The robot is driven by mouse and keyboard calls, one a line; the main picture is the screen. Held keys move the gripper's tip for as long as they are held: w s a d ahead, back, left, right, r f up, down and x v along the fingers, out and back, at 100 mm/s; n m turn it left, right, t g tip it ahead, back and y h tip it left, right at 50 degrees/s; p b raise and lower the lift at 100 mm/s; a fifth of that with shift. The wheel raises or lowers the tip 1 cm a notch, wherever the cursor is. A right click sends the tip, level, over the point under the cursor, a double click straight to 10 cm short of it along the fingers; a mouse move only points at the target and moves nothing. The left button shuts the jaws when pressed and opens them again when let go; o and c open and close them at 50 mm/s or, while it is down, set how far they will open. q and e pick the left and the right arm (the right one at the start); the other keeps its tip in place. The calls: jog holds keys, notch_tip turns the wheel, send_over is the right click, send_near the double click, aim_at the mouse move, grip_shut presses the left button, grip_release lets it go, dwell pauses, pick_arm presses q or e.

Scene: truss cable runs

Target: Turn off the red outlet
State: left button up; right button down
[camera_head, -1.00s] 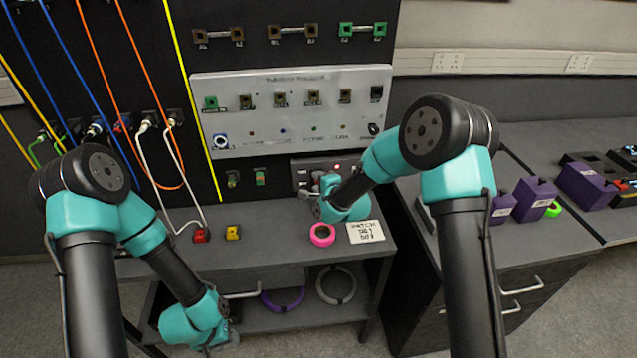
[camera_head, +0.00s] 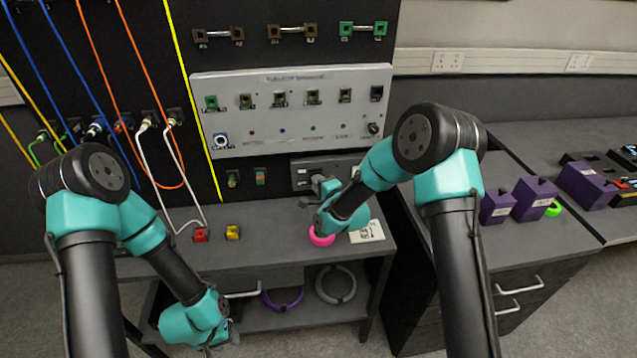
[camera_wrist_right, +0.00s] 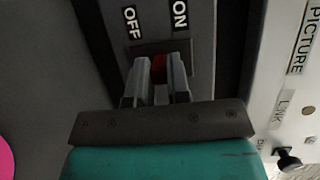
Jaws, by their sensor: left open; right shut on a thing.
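The red switch (camera_wrist_right: 158,69) sits in a slot of a grey plate, between the words OFF on the left and ON on the right in the right wrist view. The fingers of my right gripper (camera_wrist_right: 158,82) are closed around it. In the head view my right gripper (camera_head: 322,184) is at the grey outlet panel (camera_head: 302,172) low on the black wall and hides part of it. My left gripper (camera_head: 212,347) is open and low, in front of the bench, away from the panel. Its fingertips are hard to make out.
A white panel (camera_head: 290,78) of sockets and knobs is above the outlet. The bench (camera_head: 270,222) holds a pink ring (camera_head: 321,237), a written card (camera_head: 368,231), and red and yellow blocks. Cables hang at the left. Purple boxes (camera_head: 530,197) stand on the right.

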jog(key=shift+f+n+t+y, duration=0.4)
jog(key=shift+t, duration=0.45)
jog(key=shift+f+n+t+y, duration=0.35)
jog(key=shift+n+t+y, duration=0.05)
jog(key=shift+t, duration=0.45)
jog(key=c, duration=1.1)
grip_release()
jog(key=v, duration=1.7)
jog(key=shift+s+d+r, duration=0.1)
jog(key=shift+s+d, duration=0.05)
jog(key=shift+s, duration=0.05)
